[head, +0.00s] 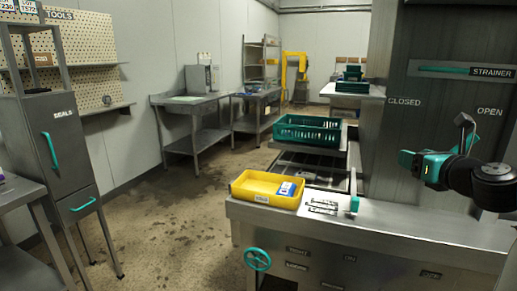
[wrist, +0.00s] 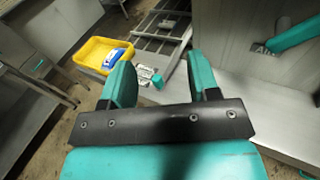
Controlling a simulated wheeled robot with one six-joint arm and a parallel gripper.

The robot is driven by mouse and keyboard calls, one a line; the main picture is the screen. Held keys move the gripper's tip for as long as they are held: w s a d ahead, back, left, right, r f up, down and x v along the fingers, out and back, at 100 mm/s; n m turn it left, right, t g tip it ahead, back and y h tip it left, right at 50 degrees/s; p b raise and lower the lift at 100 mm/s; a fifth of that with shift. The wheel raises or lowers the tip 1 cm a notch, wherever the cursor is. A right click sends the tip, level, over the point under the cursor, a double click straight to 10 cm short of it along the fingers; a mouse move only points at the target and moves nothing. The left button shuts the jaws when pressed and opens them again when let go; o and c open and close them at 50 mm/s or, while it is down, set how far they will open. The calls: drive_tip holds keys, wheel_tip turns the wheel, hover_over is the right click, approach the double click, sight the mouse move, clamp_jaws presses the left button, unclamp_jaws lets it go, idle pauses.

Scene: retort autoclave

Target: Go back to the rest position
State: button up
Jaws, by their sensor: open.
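My gripper (head: 420,167) is at the right of the head view, raised above the steel counter, in front of the grey panel marked CLOSED and OPEN. In the wrist view its two teal fingers (wrist: 164,82) stand apart with nothing between them. The gripper is open and empty. No marked rest position shows in either view.
A yellow tray (head: 262,200) with a blue-and-white item (head: 286,188) sits on the counter's left end (head: 400,228). A teal lever (head: 354,204) stands near it. A green crate (head: 308,141) rests behind on rails. A teal handwheel (head: 257,259) juts out below.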

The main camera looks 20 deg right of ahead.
drive_tip(key=w+a+n+g+y+p, duration=0.25)
drive_tip(key=a+n+g+y, duration=0.65)
drive_tip(key=a+n, duration=1.55)
drive_tip(key=s+a+r+n+g+h+p, duration=0.1)
drive_tip(key=s+a+n+g, duration=0.6)
drive_tip(key=s+a+n, duration=0.8)
drive_tip(key=s+r+n+p, duration=0.1)
drive_tip(key=s+n, duration=0.1)
drive_tip(key=n, duration=0.4)
drive_tip(key=shift+s+a+p, duration=0.35)
